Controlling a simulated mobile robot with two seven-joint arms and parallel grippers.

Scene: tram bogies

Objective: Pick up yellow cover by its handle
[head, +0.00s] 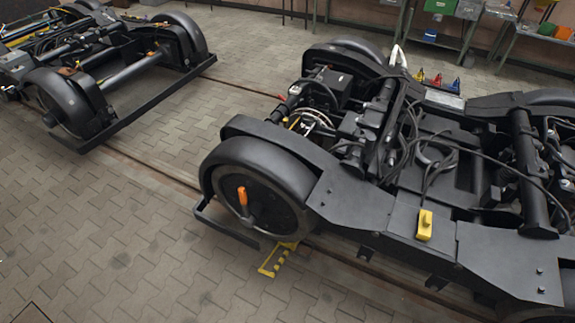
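A small yellow cover (425,225) sits on the flat top of the near side frame of the right bogie (345,203). A small raised part shows on its lower end; I cannot tell whether this is the handle. Neither of my grippers shows in the head view.
A second bogie (118,130) stands on the rails (150,175) at the upper left. A yellow-black wheel chock (278,260) lies by the near wheel, which bears an orange handle (242,196). Workbenches with bins (440,7) stand at the back. The paved floor at lower left is clear.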

